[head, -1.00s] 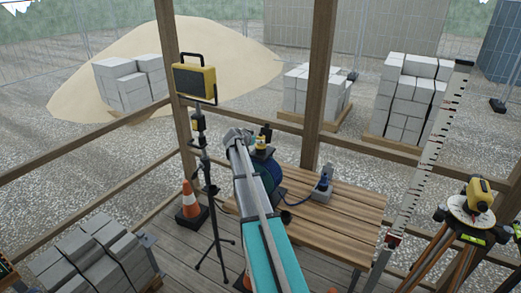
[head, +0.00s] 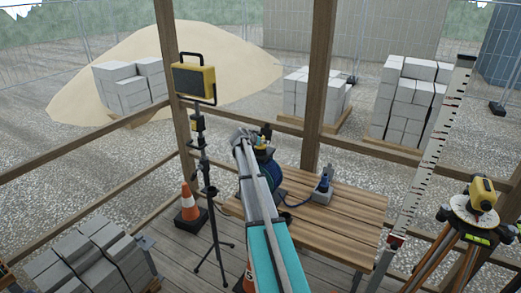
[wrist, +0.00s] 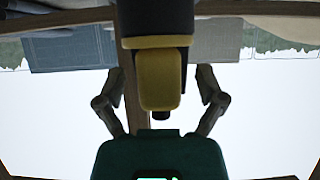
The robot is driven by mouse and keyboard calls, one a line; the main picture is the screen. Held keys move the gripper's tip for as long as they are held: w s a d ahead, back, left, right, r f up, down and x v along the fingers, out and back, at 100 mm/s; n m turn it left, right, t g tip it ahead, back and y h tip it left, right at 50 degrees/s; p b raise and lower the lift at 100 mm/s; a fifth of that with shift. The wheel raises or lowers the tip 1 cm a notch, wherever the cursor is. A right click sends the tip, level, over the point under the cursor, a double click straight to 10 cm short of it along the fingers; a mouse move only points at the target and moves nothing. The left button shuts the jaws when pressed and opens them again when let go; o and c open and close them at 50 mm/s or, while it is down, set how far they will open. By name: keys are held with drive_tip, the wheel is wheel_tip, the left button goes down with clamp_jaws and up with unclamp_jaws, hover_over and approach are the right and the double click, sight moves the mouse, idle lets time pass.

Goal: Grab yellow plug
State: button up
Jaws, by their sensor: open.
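The yellow plug (wrist: 160,80), yellow with a black body, fills the upper middle of the wrist view, which looks upside down. It appears between the two fingers of my gripper (wrist: 160,90), with a gap on each side; I cannot tell how deep it sits. The gripper is open. In the head view, the plug (head: 262,144) shows above the blue cable reel (head: 270,172), partly hidden by my gripper (head: 246,136), which is just left of it. What supports the plug is hidden by my arm.
A work light on a tripod (head: 194,80) stands close left of my arm. A cone (head: 188,205) is further left. The table's right part is clear.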

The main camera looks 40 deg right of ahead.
drive_tip(key=shift+c, duration=0.2)
idle(0.4)
clamp_jaws()
